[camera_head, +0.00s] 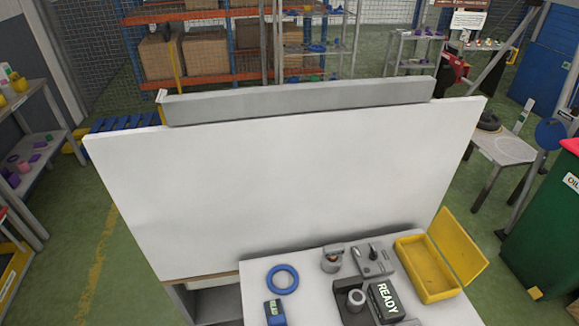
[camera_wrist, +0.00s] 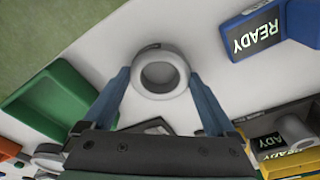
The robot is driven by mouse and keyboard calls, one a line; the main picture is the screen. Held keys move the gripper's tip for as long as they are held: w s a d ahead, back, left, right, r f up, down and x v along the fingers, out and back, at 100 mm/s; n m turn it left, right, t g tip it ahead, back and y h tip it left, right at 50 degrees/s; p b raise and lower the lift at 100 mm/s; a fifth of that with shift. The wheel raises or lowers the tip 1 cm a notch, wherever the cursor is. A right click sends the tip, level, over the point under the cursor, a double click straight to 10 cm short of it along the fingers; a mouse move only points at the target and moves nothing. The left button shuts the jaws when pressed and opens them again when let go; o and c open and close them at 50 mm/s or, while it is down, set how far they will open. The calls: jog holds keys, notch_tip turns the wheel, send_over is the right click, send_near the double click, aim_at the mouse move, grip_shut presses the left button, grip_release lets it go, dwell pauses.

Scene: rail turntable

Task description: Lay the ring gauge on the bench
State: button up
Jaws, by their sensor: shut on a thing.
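My gripper (camera_wrist: 159,78) shows in the wrist view with its two blue fingers on either side of a thick grey ring (camera_wrist: 140,85), which looks like the ring gauge. The fingers are shut on it. The ring's opening faces the camera, and a small dark mark shows on its far edge. A white surface lies behind it; I cannot tell whether the ring touches it. In the head view the wide white bench top (camera_head: 270,180) is bare, with a grey raised ledge along its back. My gripper is not seen in the head view.
In front of the bench, a smaller white table (camera_head: 315,268) holds a blue ring (camera_head: 282,279), a yellow bin (camera_head: 428,270), metal fixtures and a READY box (camera_head: 386,300). The wrist view shows a green tray (camera_wrist: 60,100) left and a blue READY box (camera_wrist: 265,32) upper right.

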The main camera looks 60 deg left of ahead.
jog(key=o, duration=1.2)
jog(key=shift+f, duration=0.1)
jog(key=shift+o, duration=0.2)
notch_tip(320, 180, up, 12)
jog(key=a, duration=0.1)
jog(key=w+a+r+n+t+y, duration=0.3)
jog(key=w+r+t+y, duration=0.3)
jog(key=w+r, duration=1.1)
jog(key=w+d+r+n+t, duration=0.1)
jog(key=w+d+r+t, duration=0.2)
jog(key=r, duration=0.4)
jog(key=w+d+r+n+t, duration=0.2)
jog(key=w+r+t, duration=0.25)
jog(key=r, duration=0.35)
jog(key=d+r+n+t+h, duration=0.1)
jog(key=d+r+t, duration=0.1)
jog(key=d+r, duration=0.35)
jog(key=s+d+r+n+t, duration=0.1)
jog(key=d+r+t, duration=0.15)
jog(key=r, duration=0.65)
jog(key=d+r+n+t+h, duration=0.1)
jog(key=d+r+t, duration=0.2)
jog(key=r, duration=0.4)
jog(key=s+d+r+n+t+h, duration=0.2)
jog(key=s+d+r+t, duration=0.3)
jog(key=s+r, duration=0.3)
notch_tip(320, 180, up, 5)
jog(key=shift+s+d+f+t+h, duration=0.1)
jog(key=shift+s+d+t+h, duration=0.25)
jog(key=shift+d+h, duration=0.3)
